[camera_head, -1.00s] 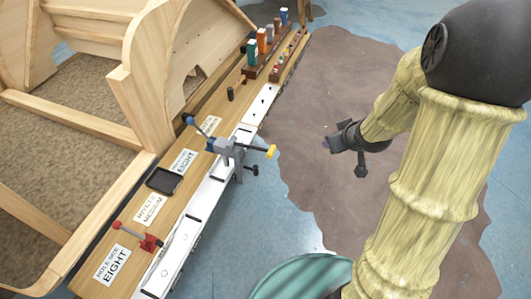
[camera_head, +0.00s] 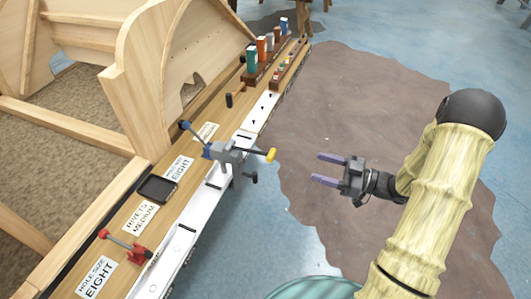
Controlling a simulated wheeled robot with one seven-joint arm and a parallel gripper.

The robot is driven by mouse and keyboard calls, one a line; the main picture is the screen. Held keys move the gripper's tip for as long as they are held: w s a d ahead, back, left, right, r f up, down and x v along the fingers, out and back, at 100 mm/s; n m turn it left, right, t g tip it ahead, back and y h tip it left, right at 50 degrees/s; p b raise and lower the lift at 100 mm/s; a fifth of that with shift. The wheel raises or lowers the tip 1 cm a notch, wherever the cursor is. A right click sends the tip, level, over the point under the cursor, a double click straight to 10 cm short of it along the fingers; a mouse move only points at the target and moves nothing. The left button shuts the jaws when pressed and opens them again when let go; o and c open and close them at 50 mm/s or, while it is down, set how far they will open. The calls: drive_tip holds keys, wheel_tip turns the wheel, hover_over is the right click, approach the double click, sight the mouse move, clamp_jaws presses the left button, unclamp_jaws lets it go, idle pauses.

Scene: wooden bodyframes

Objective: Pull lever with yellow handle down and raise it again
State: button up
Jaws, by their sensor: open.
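The yellow handle (camera_head: 271,155) is at the right end of a lever on a grey bench-mounted tool (camera_head: 229,155). The lever sticks out to the right, past the edge of the bench, about level. My gripper (camera_head: 322,169) is open and empty, to the right of the yellow handle and apart from it. Its two purple-grey fingers point left toward the handle. A blue-ended rod (camera_head: 187,127) rises from the left side of the tool.
The bench (camera_head: 185,225) carries paper labels, a black tray (camera_head: 157,189), a red-handled tool (camera_head: 130,248) at the front, and several colored boxes (camera_head: 262,48) at the back. Wooden frames (camera_head: 150,80) stand left. Open floor (camera_head: 350,110) lies right of the bench.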

sight(273, 153)
drive_tip(key=p+x, duration=0.1)
drive_tip(key=x, duration=1.6)
drive_tip(key=shift+w+a, duration=0.1)
drive_tip(key=shift+a, duration=0.1)
clamp_jaws()
drive_tip(key=shift+p, duration=0.3)
